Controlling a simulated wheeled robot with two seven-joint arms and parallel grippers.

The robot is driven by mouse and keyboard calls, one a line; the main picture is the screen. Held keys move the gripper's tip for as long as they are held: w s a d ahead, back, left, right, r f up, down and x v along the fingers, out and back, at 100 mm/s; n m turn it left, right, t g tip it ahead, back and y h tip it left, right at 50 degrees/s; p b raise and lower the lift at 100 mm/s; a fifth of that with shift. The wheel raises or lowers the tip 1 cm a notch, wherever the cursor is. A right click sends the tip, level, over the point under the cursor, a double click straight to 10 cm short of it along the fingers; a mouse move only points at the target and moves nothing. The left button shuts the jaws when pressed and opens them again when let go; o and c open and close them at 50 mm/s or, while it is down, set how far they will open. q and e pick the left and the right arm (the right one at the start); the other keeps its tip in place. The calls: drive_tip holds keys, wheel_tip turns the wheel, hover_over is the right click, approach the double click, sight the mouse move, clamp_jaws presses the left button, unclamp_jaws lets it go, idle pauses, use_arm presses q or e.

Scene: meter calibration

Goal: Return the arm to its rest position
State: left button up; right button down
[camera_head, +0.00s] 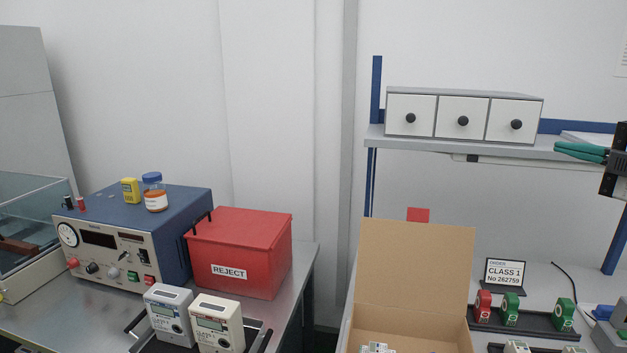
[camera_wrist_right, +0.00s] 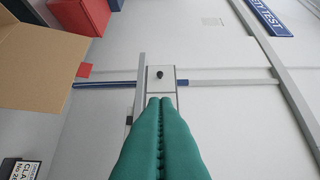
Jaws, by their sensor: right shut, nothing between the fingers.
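My right gripper (camera_head: 556,149) comes in at the right edge of the head view, with its green fingers pointing left. The fingers are in front of the shelf, below and right of the white drawer unit (camera_head: 463,116). In the right wrist view the two green fingers of my right gripper (camera_wrist_right: 160,98) lie together, shut and empty. Their tips appear over a drawer front with a dark knob (camera_wrist_right: 159,74). Most of the right arm is outside the head view. My left gripper and arm are not in view.
The shelf (camera_head: 420,143) runs close to the fingers. Below stand an open cardboard box (camera_head: 415,265), a CLASS 1 sign (camera_head: 505,275) and a dark rack (camera_head: 535,326) of coloured items. A red REJECT bin (camera_head: 240,252), a blue instrument (camera_head: 182,221) and two meters (camera_head: 217,325) are at left.

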drive_tip(key=s+a+f+m+g+h, duration=0.15)
drive_tip(key=a+f, duration=0.35)
drive_tip(key=f, duration=0.7)
drive_tip(key=s+a+f+m+g+h, duration=0.1)
drive_tip(key=a+f+m+g, duration=0.35)
drive_tip(key=f, duration=0.75)
drive_tip(key=s+a+f+m+g+h, duration=0.15)
drive_tip(key=a+f, duration=0.45)
drive_tip(key=f, duration=0.7)
drive_tip(key=s+a+f+m+g+h, duration=0.15)
drive_tip(key=s+a+f+m, duration=0.4)
drive_tip(key=s+f, duration=0.65)
drive_tip(key=s+a+f+m+g+h, duration=0.1)
drive_tip(key=s+f+m+g+h, duration=0.25)
drive_tip(key=s+m, duration=1)
drive_tip(key=s+f+n, duration=0.3)
drive_tip(key=f, duration=1)
drive_tip(key=s+f+n, duration=0.2)
drive_tip(key=f, duration=1.1)
drive_tip(key=s+d+f+g, duration=0.2)
drive_tip(key=s+f, duration=1.4)
drive_tip(key=shift+s+d, duration=0.3)
drive_tip(key=shift+d, duration=0.05)
